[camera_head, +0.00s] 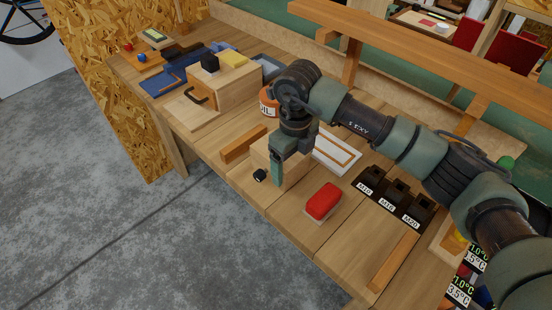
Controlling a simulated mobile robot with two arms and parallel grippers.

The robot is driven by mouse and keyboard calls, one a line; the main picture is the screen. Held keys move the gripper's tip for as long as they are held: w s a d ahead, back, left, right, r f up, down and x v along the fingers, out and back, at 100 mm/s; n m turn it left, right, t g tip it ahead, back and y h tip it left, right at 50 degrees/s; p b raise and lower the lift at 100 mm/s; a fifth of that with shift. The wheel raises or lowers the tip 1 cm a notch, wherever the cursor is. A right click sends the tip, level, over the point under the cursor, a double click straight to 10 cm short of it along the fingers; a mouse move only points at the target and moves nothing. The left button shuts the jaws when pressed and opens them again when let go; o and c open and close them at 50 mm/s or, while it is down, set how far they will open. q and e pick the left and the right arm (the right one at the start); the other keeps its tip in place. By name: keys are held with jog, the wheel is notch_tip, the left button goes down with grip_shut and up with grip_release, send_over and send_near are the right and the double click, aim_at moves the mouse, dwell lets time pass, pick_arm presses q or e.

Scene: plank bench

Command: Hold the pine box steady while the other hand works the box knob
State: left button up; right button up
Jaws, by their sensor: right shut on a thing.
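The pine box (296,172) is a small pale block on the plank bench, near its front edge. A black knob (259,175) shows at its lower left side, and I cannot see clearly how it joins the box. My right gripper (281,168) comes down from above and is shut on the pine box, with one green finger in front of the near side. The gripper hides part of the box's top, and the other finger is not clearly visible. My left gripper is not in view.
A red block (323,202) lies right of the box, near black labelled bins (395,195). A wooden strip (243,145) and an orange tin (268,102) stand behind left. A larger handled box (226,87) stands further left. The bench's front edge (268,214) is close.

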aim_at(256, 179)
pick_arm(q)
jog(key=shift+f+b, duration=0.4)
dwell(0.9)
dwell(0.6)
